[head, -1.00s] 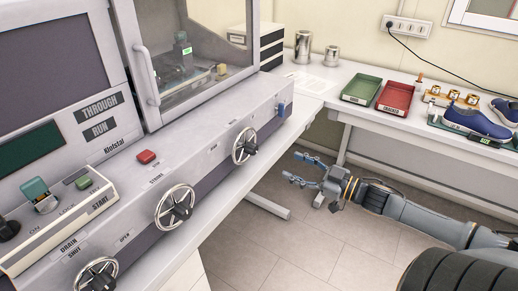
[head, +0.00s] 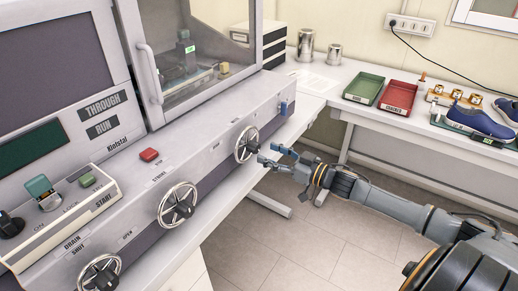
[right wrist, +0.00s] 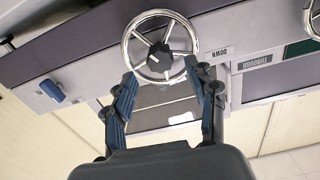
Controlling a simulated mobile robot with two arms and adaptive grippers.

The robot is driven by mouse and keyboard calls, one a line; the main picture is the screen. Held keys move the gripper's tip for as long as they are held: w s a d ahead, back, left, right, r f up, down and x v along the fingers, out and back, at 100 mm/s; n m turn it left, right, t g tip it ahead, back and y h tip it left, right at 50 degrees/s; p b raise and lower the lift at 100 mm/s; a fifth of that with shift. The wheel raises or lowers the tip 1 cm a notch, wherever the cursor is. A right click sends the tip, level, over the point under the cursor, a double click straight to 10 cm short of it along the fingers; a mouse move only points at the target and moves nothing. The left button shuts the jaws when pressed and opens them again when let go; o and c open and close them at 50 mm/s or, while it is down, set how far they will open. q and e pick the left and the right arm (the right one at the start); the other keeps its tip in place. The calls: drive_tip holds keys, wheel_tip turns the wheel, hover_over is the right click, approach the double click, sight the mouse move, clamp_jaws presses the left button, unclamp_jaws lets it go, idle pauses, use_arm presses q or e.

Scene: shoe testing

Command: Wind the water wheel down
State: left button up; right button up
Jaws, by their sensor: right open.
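A chrome handwheel with a black hub (head: 246,144) is on the far end of the machine's sloping front. In the right wrist view the same wheel (right wrist: 134,52) has a label reading DOWN (right wrist: 216,54) beside it. Its other label is too small to read in the head view. My right gripper (head: 270,154) is open and empty, just right of this wheel. In the right wrist view its fingertips (right wrist: 160,72) point at the wheel's lower part, one on each side of the hub; whether they touch the rim cannot be told. My left gripper is out of view.
Two more handwheels, a middle one (head: 178,205) and a near one (head: 99,275), sit along the same front. A blue lever (head: 287,108) is just beyond the far wheel. A side table with a green tray (head: 363,89) and a red tray (head: 397,96) stands behind my right arm.

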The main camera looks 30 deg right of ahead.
sight(258, 149)
drive_tip(key=shift+p+x, duration=0.3)
drive_tip(key=shift+x, duration=2)
drive_tip(key=c, duration=1.1)
drive_tip(key=shift+c, duration=0.3)
